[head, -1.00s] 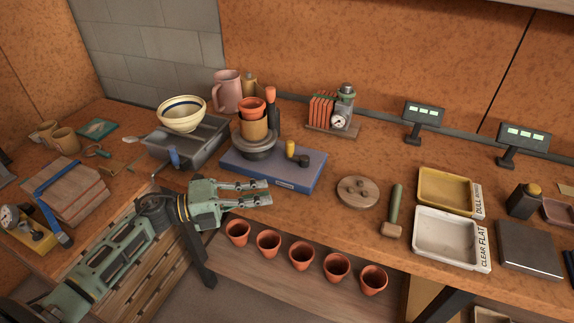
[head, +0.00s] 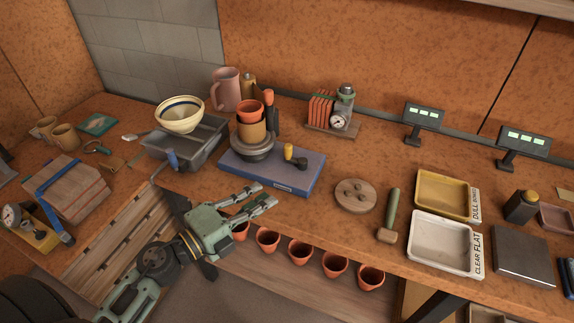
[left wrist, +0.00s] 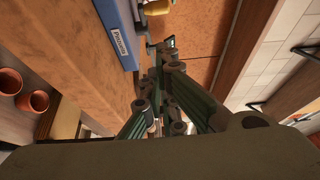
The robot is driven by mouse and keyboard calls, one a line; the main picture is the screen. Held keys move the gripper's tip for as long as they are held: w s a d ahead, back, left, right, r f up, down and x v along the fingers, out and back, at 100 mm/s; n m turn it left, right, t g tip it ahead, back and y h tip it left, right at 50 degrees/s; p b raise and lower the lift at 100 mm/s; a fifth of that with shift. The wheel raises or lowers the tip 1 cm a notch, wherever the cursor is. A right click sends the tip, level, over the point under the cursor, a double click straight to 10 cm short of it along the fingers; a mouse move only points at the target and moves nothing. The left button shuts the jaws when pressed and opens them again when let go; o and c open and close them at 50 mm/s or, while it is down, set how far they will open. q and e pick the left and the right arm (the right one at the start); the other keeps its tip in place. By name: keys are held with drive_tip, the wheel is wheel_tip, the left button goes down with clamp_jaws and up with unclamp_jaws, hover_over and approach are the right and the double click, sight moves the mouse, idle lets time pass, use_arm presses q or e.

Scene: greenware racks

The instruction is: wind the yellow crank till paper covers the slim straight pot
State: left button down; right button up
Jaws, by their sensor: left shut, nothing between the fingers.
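The yellow crank (head: 288,152) stands on a blue base (head: 268,182) on the bench, beside a dark round wheel (head: 252,148). A tan straight-sided pot (head: 251,131) sits on the wheel, with a terracotta pot (head: 249,110) on top of it. I see no paper over these pots. My left gripper (head: 266,196) is shut and empty, in front of the blue base and apart from the crank. In the left wrist view the gripper (left wrist: 160,85) points along the bench, with the blue base (left wrist: 118,30) and crank (left wrist: 157,7) at the top. My right gripper is not in view.
A grey tub (head: 184,148) holding a striped bowl (head: 181,114) stands left of the base. A round wooden disc (head: 355,196) and a green-handled mallet (head: 391,215) lie to the right. Several terracotta pots (head: 300,251) stand below the bench's front edge.

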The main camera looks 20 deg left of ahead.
use_arm(q)
drive_tip(key=p+x, duration=0.2)
drive_tip(key=x, duration=0.5)
drive_tip(key=shift+w+d+r, duration=0.1)
drive_tip(key=shift+w+r, duration=0.1)
drive_tip(key=w, duration=0.3)
drive_tip(key=shift+w+f, duration=0.2)
drive_tip(key=shift+w, duration=0.05)
drive_tip(key=shift+w+a, duration=0.4)
drive_tip(key=shift+w, duration=0.1)
drive_tip(key=shift+a+m+g+h+b, duration=0.2)
drive_tip(key=shift+m+g+h+b, duration=0.15)
drive_tip(key=shift+h+b, duration=0.2)
drive_tip(key=shift+w+a+f+m+g+h+b, duration=0.15)
drive_tip(key=shift+a+m+g+h+b, duration=0.1)
drive_tip(key=shift+m+h+b, duration=0.3)
drive_tip(key=shift+w+a+m+g+h+b, duration=0.25)
drive_tip(key=shift+a+m+g+h+b, duration=0.15)
drive_tip(key=shift+m+g+h+b, duration=0.4)
drive_tip(key=shift+w+a, duration=0.45)
drive_tip(key=shift+a, duration=0.05)
